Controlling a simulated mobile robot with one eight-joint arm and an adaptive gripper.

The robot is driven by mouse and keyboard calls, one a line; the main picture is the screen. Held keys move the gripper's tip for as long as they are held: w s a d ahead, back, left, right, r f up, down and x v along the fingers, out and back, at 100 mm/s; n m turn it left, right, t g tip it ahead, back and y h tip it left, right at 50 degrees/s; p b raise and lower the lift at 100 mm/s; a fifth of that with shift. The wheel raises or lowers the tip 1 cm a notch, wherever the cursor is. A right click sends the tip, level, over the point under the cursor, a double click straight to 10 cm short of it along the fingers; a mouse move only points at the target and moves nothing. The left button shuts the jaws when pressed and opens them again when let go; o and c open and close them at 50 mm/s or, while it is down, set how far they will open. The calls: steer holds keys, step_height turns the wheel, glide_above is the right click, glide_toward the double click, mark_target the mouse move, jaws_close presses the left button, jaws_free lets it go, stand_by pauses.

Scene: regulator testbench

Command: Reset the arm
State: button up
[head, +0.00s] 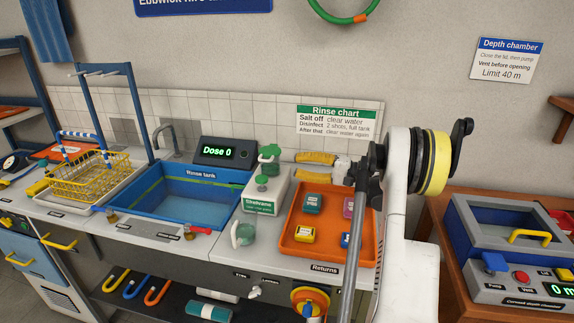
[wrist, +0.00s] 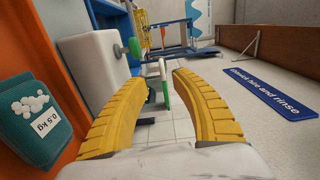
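My gripper (head: 297,166) is over the back of the orange Returns tray, with its two yellow fingers pointing left toward the white dispenser. In the wrist view my gripper (wrist: 160,78) shows its fingers spread, with nothing held between them. My white arm (head: 402,250) stands upright at the right of the tray, with a yellow-and-black joint at its top. A dark grey link slants down in front of the tray's right side and hides part of it.
The orange tray (head: 297,249) holds several small coloured weights; a teal 0.5 kg one (wrist: 36,118) is close at left in the wrist view. The white dispenser (head: 266,190) with green pumps stands beside the blue rinse tank (head: 190,208). The depth chamber (head: 515,250) is at right.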

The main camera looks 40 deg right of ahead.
steer(key=shift+s, duration=0.1)
stand_by(0.5)
steer(key=a+r+n+g+h, duration=0.1)
steer(key=a+r+g+h, duration=0.15)
steer(key=a, duration=1.05)
steer(key=a+r+n+g+h, duration=0.1)
steer(key=a+r+g, duration=0.15)
steer(key=a, duration=0.95)
steer(key=s+a+f+n+g+h, duration=0.1)
steer(key=s+a+n+g+h, duration=0.2)
steer(key=s+a, duration=0.65)
steer(key=s+a+f+n+h, duration=0.1)
steer(key=s+f+n+h, duration=0.1)
steer(key=s, duration=0.5)
steer(key=s+a+f+n+t+h, duration=0.1)
steer(key=s+a+f+n+h, duration=0.1)
steer(key=s, duration=0.5)
steer(key=shift+s+n, duration=0.25)
steer(key=shift+n, duration=0.25)
steer(key=shift+f+h, duration=0.1)
steer(key=shift+h, duration=0.15)
